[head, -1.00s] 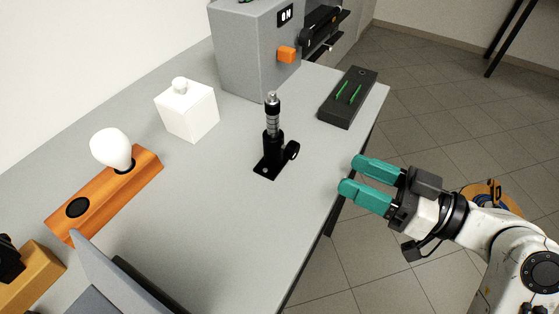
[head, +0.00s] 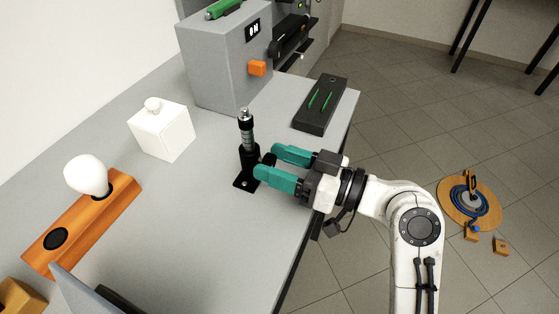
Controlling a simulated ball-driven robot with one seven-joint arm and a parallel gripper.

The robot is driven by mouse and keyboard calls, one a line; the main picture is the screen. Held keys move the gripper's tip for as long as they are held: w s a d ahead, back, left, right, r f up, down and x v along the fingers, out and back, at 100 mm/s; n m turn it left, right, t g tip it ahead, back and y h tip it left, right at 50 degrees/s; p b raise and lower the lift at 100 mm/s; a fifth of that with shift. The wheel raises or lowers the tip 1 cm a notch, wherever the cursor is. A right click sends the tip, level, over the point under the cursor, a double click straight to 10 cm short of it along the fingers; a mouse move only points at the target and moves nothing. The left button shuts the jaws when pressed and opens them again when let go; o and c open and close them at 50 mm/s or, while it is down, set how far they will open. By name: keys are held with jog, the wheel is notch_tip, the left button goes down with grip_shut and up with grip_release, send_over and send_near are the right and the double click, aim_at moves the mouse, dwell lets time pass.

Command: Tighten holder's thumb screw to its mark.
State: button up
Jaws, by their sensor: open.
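The black post holder (head: 249,157) stands upright on its black base (head: 242,185) on the grey bench, with a metal post (head: 246,130) in its top. Its black thumb screw (head: 269,159) sticks out on the right side and is partly hidden by my gripper. My gripper (head: 266,161) is open, with its two teal fingers pointing left at the holder and the thumb screw close to the fingertips, roughly between them. I cannot tell whether a finger touches the screw. The mark on the screw cannot be made out.
A grey box with an orange button (head: 257,68) and an ON sign stands behind. A dark tray (head: 321,105) with green pieces lies at the back right. A white bottle (head: 161,129) and an orange block with a white bulb (head: 85,175) are at left. The bench's right edge runs under my arm.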

jog(key=shift+c, duration=0.3)
jog(key=c, duration=1)
jog(key=shift+r, duration=0.1)
jog(key=m+p, duration=0.3)
jog(key=shift+r+m, duration=0.1)
jog(key=shift+m, duration=0.2)
jog(key=m+p, duration=0.4)
jog(key=shift+w+m+p, duration=0.1)
jog(key=shift+m+p, duration=0.2)
jog(key=m+p, duration=0.5)
jog(key=shift+d, duration=0.1)
jog(key=shift+f+m+p, duration=0.15)
jog(key=shift+m+p, duration=0.65)
jog(key=shift+m, duration=0.2)
jog(key=shift+f+m+p, duration=0.15)
jog(key=shift+m+p, duration=0.6)
jog(key=shift+m, duration=0.25)
jog(key=shift+f, duration=0.1)
